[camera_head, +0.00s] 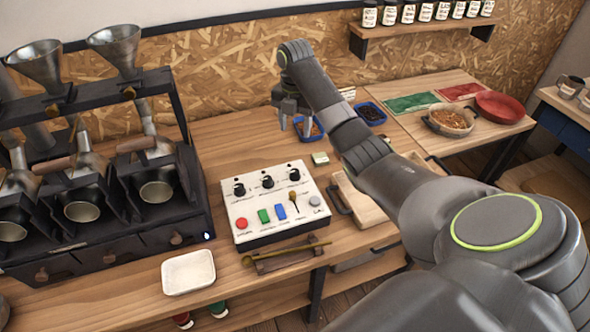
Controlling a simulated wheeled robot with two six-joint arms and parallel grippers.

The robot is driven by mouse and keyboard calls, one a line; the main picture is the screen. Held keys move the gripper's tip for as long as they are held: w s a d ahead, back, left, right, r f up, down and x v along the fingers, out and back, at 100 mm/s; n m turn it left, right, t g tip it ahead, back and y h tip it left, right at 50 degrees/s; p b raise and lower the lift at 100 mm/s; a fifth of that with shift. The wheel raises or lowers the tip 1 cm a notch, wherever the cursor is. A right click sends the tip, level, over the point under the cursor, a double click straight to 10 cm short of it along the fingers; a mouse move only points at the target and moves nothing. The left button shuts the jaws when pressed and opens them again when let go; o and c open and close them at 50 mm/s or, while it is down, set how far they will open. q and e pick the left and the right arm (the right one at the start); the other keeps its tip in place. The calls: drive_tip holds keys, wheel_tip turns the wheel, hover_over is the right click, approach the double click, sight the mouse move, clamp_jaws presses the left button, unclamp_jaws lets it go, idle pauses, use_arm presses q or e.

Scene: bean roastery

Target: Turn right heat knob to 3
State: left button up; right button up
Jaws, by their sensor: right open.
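The white control box (235,209) sits on the wooden bench. It has three black knobs along its back row; the right knob (294,175) is at the back right corner. The markings are too small to read, so I cannot tell its setting. Below the knobs are a red, a green and a blue button, a small lever and a grey button. My right gripper (296,124) points down behind the box, by the blue bean trays, apart from the knob. It is open. My left gripper is not in view.
A black roaster (108,248) with metal funnels stands at left. A white dish (188,272) and a wooden scoop (287,251) lie in front of the box. A wooden board (362,203) is right of it. A blue tray (371,112) stands behind. My right arm crosses the right side.

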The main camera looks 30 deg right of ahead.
drive_tip(key=b, duration=0.8)
hover_over(295, 171)
wheel_tip(295, 171, down, 10)
drive_tip(key=shift+r, duration=0.15)
wheel_tip(295, 171, down, 7)
drive_tip(key=shift+f, duration=0.1)
drive_tip(key=c, duration=1)
drive_tip(key=shift+o, duration=0.2)
